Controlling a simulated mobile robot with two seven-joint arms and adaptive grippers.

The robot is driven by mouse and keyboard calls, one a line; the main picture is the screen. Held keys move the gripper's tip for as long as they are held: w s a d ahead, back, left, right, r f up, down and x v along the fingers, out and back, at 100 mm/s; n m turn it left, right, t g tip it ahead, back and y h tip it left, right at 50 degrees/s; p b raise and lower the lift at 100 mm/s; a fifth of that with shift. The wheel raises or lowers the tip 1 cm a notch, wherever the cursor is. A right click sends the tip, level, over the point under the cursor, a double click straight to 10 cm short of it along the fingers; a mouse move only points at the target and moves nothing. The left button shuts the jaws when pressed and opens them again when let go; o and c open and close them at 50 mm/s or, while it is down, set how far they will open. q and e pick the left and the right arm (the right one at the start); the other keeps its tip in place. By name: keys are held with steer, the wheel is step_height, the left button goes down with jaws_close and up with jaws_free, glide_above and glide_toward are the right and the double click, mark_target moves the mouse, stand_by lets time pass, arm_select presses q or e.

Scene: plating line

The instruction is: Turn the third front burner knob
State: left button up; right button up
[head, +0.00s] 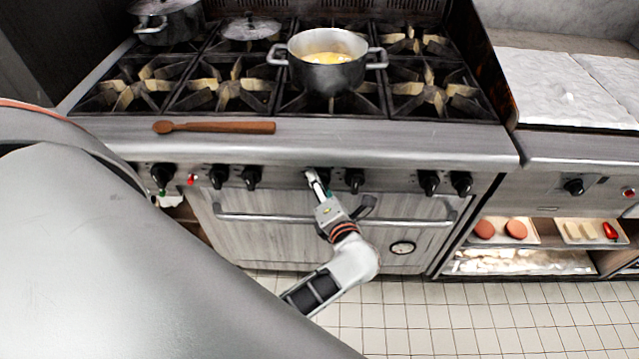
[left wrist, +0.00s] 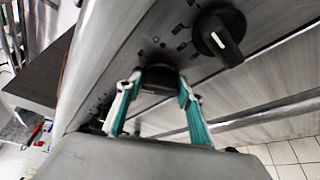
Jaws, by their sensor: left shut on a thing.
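The range front carries a row of black burner knobs. My left gripper (head: 313,181) is at the black knob (head: 311,173) near the middle of the row. In the left wrist view my left gripper (left wrist: 156,100) has its two green-padded fingers on either side of this dark knob (left wrist: 158,77), shut on it. The gripper and fingers partly hide the knob, so its pointer cannot be read. A neighbouring knob (head: 355,180) sits just to the right; it also shows in the left wrist view (left wrist: 219,37) with a white pointer mark. My right gripper is not in view.
The oven door handle (head: 250,219) runs below the knobs, close to my wrist. A pot of yellow food (head: 328,75) stands on a burner above. A wooden spoon (head: 215,127) lies on the front ledge. Tiled floor (head: 430,315) is clear in front.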

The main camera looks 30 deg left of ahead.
arm_select(q)
steer(key=shift+a+r+n+h, duration=0.1)
steer(key=shift+n+h, duration=0.5)
steer(key=shift+n, duration=0.5)
steer(key=shift+n+h, duration=0.4)
steer(key=shift+n, duration=0.2)
steer(key=n+h+b, duration=0.2)
steer(key=n, duration=0.1)
steer(key=shift+t, duration=0.4)
steer(key=shift+n, duration=0.3)
steer(key=o, duration=1.1)
steer(key=shift+c, duration=0.2)
